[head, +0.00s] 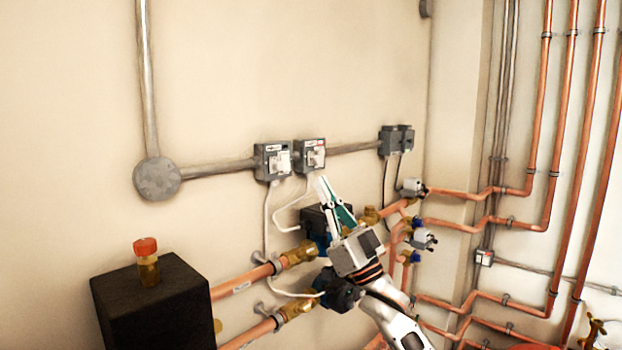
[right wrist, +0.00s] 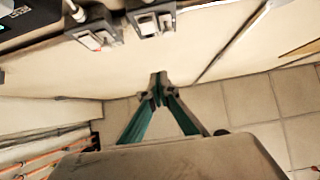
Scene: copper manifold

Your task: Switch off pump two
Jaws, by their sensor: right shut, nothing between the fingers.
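Two grey switch boxes are mounted side by side on the wall: the left switch box (head: 273,160) and the right switch box (head: 310,155). Each has a pale rocker or lever on its front. The right one's label has a red mark; I cannot read which is pump two. Two dark pumps sit below, the upper pump (head: 316,222) and the lower pump (head: 336,290), partly hidden by my right arm. My right gripper (head: 321,183) is shut and empty just below the right box. In the right wrist view its fingertips (right wrist: 157,84) are apart from both boxes. My left gripper is not in view.
Conduit (head: 215,170) runs along the wall to a round junction box (head: 157,179). Grey sockets (head: 397,140) are to the right. Copper pipes with valves (head: 412,187) crowd the right side. A black block (head: 155,305) stands lower left. The wall above the boxes is clear.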

